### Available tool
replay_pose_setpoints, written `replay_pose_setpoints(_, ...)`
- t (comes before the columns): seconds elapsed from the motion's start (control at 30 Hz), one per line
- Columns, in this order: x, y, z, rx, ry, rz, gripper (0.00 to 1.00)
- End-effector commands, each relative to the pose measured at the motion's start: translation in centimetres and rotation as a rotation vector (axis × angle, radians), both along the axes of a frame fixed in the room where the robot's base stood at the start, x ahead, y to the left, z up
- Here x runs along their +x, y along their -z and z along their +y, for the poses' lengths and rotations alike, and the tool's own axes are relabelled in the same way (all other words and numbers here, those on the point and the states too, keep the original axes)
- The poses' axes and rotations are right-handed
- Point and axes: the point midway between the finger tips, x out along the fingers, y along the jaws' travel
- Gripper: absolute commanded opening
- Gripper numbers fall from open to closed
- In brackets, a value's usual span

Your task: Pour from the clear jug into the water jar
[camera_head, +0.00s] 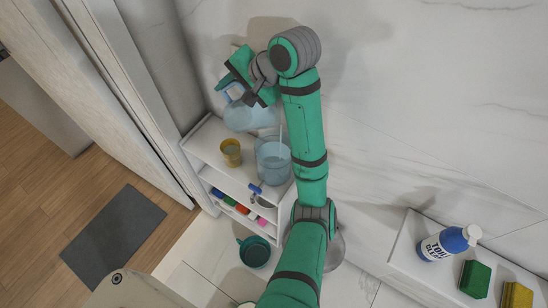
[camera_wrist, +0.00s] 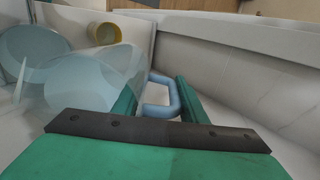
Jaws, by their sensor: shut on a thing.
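My gripper (camera_head: 232,84) is shut on the blue handle of the clear jug (camera_head: 243,116); in the wrist view the handle (camera_wrist: 160,96) sits between the two green fingers. The jug is bluish and see-through, and looks tilted towards the right, with its right end above or beside the water jar. The water jar (camera_head: 273,164) is a clear bluish vessel on top of the white shelf unit. A thin pale line stands at the jar's mouth; I cannot tell whether it is a stick or water. Clear surfaces overlap in the wrist view, so the liquid levels are unclear.
A yellow cup (camera_head: 231,152) stands on the shelf top, left of the jar. Coloured items lie on the shelf below. A teal pot (camera_head: 254,251) is on the floor. A marble wall rises behind.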

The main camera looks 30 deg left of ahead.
Motion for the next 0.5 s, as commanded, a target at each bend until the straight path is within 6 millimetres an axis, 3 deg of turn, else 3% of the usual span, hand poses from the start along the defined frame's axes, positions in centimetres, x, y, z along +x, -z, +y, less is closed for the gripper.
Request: replay_pose_setpoints(0.5,-0.25,0.33,0.42,0.011,-0.007,-0.002,0.0)
